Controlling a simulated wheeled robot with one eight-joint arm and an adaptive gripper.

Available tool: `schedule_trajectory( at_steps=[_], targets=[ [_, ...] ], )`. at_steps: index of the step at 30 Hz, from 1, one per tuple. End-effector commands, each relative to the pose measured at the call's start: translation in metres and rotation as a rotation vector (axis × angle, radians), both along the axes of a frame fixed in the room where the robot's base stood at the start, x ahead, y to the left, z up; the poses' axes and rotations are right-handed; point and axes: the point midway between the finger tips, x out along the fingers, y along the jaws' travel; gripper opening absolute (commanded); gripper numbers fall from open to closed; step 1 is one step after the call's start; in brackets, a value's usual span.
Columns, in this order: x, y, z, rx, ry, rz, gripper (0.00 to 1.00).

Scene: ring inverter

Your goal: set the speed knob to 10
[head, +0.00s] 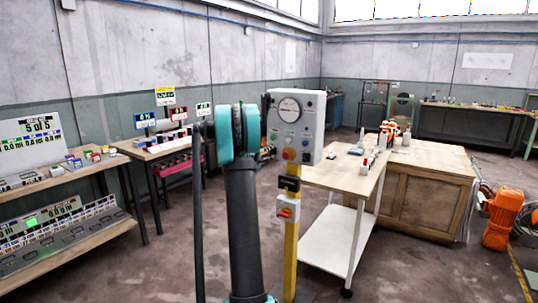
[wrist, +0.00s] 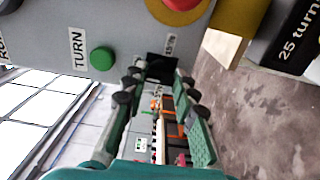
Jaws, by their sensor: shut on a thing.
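The grey control box (head: 297,125) stands on a yellow post in the head view, with a round dial (head: 289,108) near its top. In the wrist view its face (wrist: 120,22) fills the top left. A black knob (wrist: 161,66) sticks out from this face, with a small label beside it that I cannot read clearly. My gripper (wrist: 160,78) is shut on the black knob, its two fingertips on either side. The knob's pointer and setting are hidden. In the head view my teal and dark arm hides the gripper.
A green button (wrist: 101,59) marked TURN and a red button (wrist: 182,3) on yellow sit near the knob. A black block marked "25 turns" (wrist: 290,40) is at the right. In the head view, a wooden workbench (head: 425,165) stands right of the post.

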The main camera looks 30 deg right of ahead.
Motion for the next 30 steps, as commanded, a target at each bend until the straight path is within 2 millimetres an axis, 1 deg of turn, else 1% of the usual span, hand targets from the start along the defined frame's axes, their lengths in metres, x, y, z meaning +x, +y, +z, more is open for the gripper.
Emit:
schedule_trajectory(
  at_steps=[13,14,18,19,27,30],
  targets=[
    [-0.0001,0.0009,-0.0009,-0.003,0.009,0.001,0.00],
    [0.0000,0.0009,-0.0009,-0.003,0.009,0.001,0.28],
    [0.0000,0.0008,-0.0006,-0.003,0.009,0.001,0.46],
    [0.0000,0.0006,-0.0006,-0.003,0.009,0.000,0.48],
    [-0.0002,0.0007,-0.0003,-0.004,0.009,0.000,0.48],
    [-0.0015,0.0054,-0.0002,-0.004,0.009,0.001,0.48]
  ],
)
